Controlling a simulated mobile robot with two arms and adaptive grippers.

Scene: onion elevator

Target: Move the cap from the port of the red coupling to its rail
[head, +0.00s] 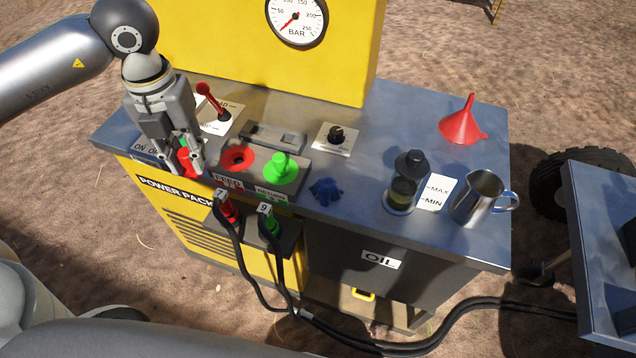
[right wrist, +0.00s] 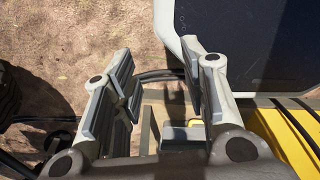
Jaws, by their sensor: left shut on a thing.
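My left gripper (head: 188,165) is shut on a red piece (head: 187,158), which looks like the red cap; the fingers hide much of it. It is over the left end of the power pack's top, left of the red coupling. The red coupling's port (head: 238,158) shows a dark, uncovered hole. Beside it, a green cap (head: 281,168) covers the other port. A grey slotted bar (head: 274,136), perhaps the rail, lies just behind the ports. My right gripper (right wrist: 158,88) is open and empty in the right wrist view.
A red lever (head: 212,101) stands behind the left gripper. A black knob (head: 336,135), blue cloth (head: 325,191), oil filler (head: 405,180), metal jug (head: 480,195) and red funnel (head: 463,122) are to the right. Two hoses with red (head: 228,207) and green (head: 270,226) ends sit in front.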

